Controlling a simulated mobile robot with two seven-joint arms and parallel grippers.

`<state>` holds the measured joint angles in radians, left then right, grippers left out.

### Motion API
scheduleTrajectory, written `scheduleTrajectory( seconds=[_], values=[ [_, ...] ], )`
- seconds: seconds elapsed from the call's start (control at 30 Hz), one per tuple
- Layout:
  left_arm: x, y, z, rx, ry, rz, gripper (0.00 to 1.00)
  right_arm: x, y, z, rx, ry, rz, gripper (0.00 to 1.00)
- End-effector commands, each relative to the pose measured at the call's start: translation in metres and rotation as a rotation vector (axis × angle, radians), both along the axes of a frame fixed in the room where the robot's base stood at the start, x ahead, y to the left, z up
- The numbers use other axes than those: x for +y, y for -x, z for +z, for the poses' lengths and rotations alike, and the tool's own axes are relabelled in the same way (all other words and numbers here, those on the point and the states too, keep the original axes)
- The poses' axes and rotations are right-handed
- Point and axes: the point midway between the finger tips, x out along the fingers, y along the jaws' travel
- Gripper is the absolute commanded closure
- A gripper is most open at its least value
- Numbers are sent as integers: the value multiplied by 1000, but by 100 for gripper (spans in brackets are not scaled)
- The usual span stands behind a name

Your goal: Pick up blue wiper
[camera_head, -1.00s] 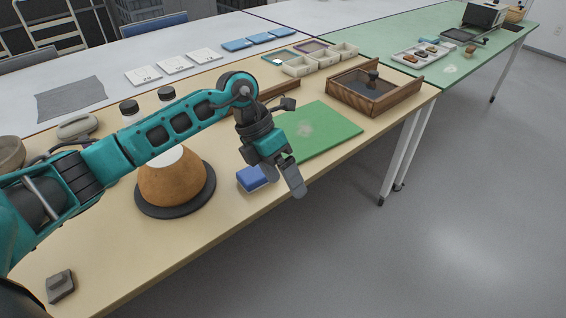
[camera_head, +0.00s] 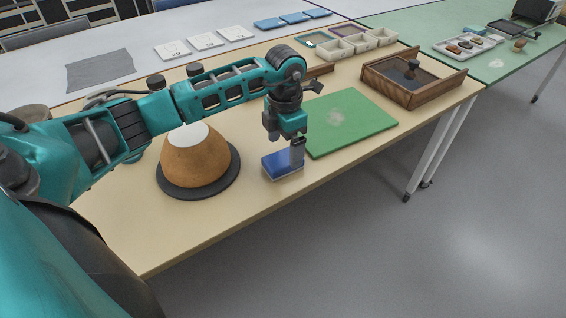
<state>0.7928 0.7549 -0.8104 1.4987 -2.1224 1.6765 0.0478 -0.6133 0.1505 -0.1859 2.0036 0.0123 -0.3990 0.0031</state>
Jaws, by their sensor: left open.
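The blue wiper (camera_head: 279,165) is a small blue block with a pale underside. It lies on the wooden table between the brown pot and the green mat, near the front edge. My left gripper (camera_head: 296,155) points down at the wiper, with one finger seen in front of its right part. The other finger is hidden, and I cannot tell whether the fingers touch the wiper. The left jaws are open. My right gripper does not show.
A brown pot (camera_head: 195,162) with a white top stands on a dark round base (camera_head: 172,188) left of the wiper. The green mat (camera_head: 350,122) lies to the right. A wooden tray (camera_head: 408,98) stands farther right. The table front is clear.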

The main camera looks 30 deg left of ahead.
Motion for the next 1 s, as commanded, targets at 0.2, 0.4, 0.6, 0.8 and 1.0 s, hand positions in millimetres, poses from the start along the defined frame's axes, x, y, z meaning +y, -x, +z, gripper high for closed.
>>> scheduleTrajectory(
  seconds=[0.2, 0.4, 0.6, 0.8, 1.0],
  values=[
    [4, 2, -28, 4, 2, 1, 6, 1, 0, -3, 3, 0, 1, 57],
    [5, 1, -50, 2, 1, 0, 6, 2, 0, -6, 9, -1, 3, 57],
    [5, 1, -50, 0, 1, 0, 6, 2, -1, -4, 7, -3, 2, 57],
    [5, 1, -50, 0, 1, 0, 26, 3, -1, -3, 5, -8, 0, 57],
    [5, 1, -50, 0, 1, 0, 45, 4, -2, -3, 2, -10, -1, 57]
  ],
)
